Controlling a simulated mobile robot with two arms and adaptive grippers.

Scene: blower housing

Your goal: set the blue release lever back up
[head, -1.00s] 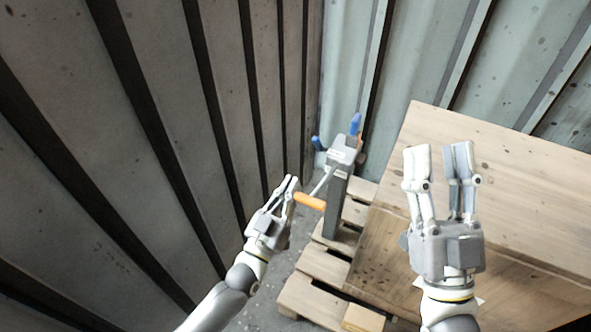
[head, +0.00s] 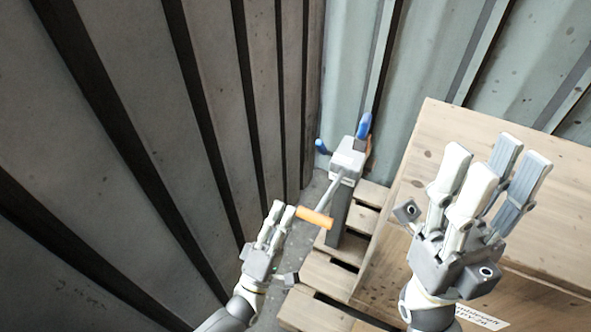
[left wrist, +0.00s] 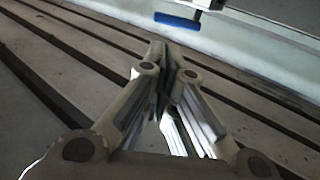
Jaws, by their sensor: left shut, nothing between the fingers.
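A grey device (head: 347,160) stands on a post in the corner. An upright blue part (head: 363,126) is at its top right and a short blue part (head: 321,146) juts out at its left; I cannot tell which is the release lever. In the left wrist view a blue bar (left wrist: 177,22) lies level near the top edge, beyond the fingers. My left gripper (head: 282,212) is shut and empty, below and left of the device, beside the orange handle (head: 315,218); contact is unclear. My right gripper (head: 494,165) is open and empty in front of the wooden crate.
The handle sits on a grey rod from the device. The wooden crate (head: 428,135) fills the right side, on a slatted pallet (head: 325,271). Ribbed metal walls (head: 130,130) close in at left and behind. A strip of floor shows between left wall and pallet.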

